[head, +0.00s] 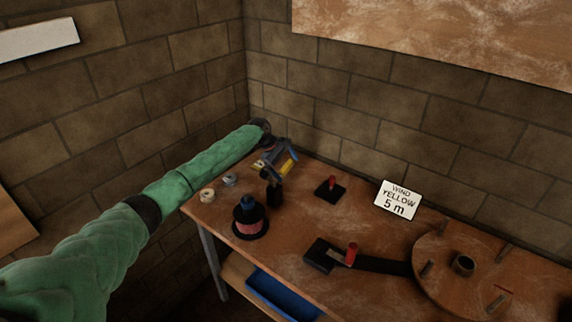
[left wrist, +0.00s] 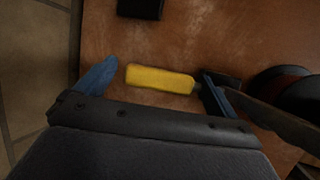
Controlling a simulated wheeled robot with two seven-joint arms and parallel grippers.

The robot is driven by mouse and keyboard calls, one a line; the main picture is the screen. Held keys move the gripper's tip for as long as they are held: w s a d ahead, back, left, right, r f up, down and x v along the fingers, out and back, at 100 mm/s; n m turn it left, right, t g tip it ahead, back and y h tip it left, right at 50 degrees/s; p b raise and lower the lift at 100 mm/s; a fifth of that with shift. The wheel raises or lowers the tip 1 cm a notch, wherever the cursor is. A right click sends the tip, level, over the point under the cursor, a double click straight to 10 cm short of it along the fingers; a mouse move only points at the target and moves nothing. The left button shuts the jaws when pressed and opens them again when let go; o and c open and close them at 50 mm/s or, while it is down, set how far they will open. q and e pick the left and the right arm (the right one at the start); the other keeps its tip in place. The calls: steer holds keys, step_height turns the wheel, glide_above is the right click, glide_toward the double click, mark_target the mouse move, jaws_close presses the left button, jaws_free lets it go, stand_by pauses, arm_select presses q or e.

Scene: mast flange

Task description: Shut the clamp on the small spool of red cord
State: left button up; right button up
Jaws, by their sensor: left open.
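A spool with a reddish-pink band of cord (head: 250,228), a black base and a blue top stands near the table's left end. It also shows, cut off, at the right edge of the left wrist view (left wrist: 298,92). A yellow handle (head: 288,164) is beyond the spool, by a dark upright part (head: 275,195); these look like the clamp, but its jaw is unclear. My left gripper (head: 273,168) is open at the handle. In the left wrist view the yellow handle (left wrist: 160,78) lies between the blue fingertips; contact is not visible. My right gripper is out of view.
Two small pale rolls (head: 207,195) (head: 230,180) lie at the left edge. Two black blocks with red posts (head: 332,184) (head: 351,252), a sign reading "WIND YELLOW 5 m" (head: 398,200) and a round board with pegs (head: 440,270) stand rightward. Walls close off the back.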

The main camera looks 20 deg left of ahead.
arm_select(q)
steer(key=shift+d+f, duration=0.15)
steer(key=shift+f, duration=0.1)
steer(key=shift+w, duration=0.1)
